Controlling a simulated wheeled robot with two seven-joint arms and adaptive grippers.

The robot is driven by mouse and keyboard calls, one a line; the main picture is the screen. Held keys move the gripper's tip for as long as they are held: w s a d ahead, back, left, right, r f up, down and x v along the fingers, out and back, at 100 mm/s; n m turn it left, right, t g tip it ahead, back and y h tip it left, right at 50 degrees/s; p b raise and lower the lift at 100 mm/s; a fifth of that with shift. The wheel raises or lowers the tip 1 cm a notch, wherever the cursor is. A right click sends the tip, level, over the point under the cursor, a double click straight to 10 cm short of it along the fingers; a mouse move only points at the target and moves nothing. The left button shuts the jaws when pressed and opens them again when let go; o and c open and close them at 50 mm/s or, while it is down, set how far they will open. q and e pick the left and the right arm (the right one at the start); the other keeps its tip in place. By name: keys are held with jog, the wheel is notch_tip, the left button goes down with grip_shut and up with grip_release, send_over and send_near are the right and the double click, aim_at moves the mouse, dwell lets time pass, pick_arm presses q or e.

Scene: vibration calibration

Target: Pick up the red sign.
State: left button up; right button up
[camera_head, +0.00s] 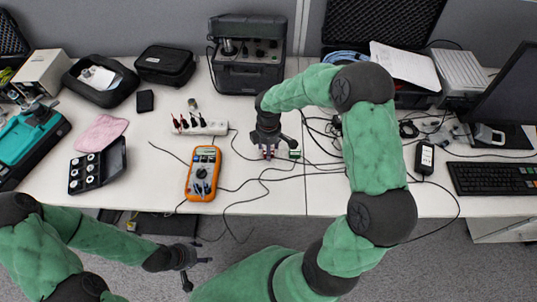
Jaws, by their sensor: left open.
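I cannot make out a red sign for certain. A small reddish patch (267,154) shows on the white table right below my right gripper (275,147), partly hidden by it. Whether the gripper touches it, and whether its fingers are open or shut, is too small to tell. A small green piece (294,154) lies just right of it. My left gripper (197,271) is open and empty. It is in front of the table's near edge, over the grey floor, well away from the reddish patch.
The white table (335,195) carries an orange multimeter (202,174), a power strip (200,127) and loose black cables. A dark instrument case (248,77) stands behind. A pink cloth (101,132) lies left; a keyboard (493,178) lies right. The table's front strip is mostly clear.

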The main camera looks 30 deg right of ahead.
grip_shut()
dwell(0.4)
